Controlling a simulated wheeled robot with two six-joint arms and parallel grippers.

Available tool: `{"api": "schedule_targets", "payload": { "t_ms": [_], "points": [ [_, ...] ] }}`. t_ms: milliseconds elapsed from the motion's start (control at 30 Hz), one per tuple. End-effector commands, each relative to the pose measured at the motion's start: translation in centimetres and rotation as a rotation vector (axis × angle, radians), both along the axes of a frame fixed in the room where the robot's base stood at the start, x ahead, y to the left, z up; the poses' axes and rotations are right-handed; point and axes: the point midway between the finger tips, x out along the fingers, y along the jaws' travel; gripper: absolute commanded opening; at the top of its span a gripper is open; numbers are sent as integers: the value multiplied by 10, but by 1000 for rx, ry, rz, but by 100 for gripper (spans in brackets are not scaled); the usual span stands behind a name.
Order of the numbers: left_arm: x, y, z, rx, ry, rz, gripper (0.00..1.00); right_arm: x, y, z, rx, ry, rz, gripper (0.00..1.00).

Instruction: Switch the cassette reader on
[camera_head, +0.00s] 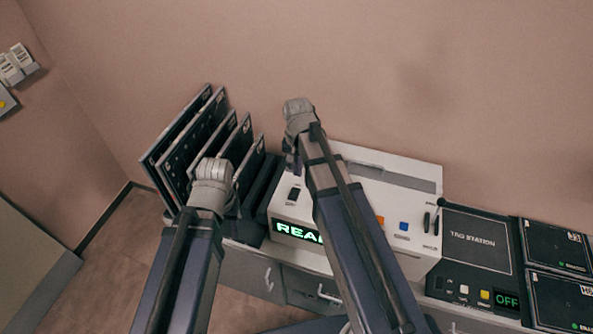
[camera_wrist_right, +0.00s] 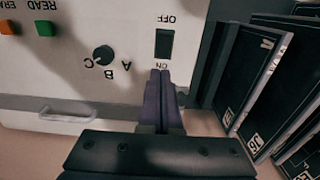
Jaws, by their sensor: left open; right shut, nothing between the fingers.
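The cassette reader (camera_head: 367,158) is a white box against the wall. Its green display (camera_head: 296,232) is lit and reads "REA", the rest hidden behind my right arm. A black rocker switch (camera_head: 294,194) sits at its left end; in the right wrist view the switch (camera_wrist_right: 164,43) lies between upside-down OFF and ON labels. My right gripper (camera_wrist_right: 160,73) is shut and empty, its tips at the ON end of the switch; I cannot tell whether they touch. In the head view my right gripper (camera_head: 290,158) is above the reader. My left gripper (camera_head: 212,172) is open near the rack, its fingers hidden.
A rack of dark upright panels (camera_head: 205,135) stands close to the left of the reader. A rotary knob (camera_wrist_right: 103,53) marked A, B, C and coloured buttons (camera_wrist_right: 45,28) share the reader's top. A tag station (camera_head: 478,242) showing OFF lies to the right.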

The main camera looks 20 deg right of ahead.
Motion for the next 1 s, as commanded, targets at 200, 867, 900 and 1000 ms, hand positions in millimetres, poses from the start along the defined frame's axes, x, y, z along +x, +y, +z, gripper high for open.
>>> {"api": "schedule_targets", "payload": {
  "t_ms": [200,867,900,1000],
  "points": [
    [0,0,43,-2,0,8,50,6,-4,43,0,0,-1,0],
    [0,0,75,-1,1,9,50,12,-9,75,0,0,0,0],
    [0,0,75,-1,1,9,50,12,-8,75,0,0,0,0],
    [0,0,75,-1,1,9,50,12,-8,75,0,0,0,0]
  ]
}}
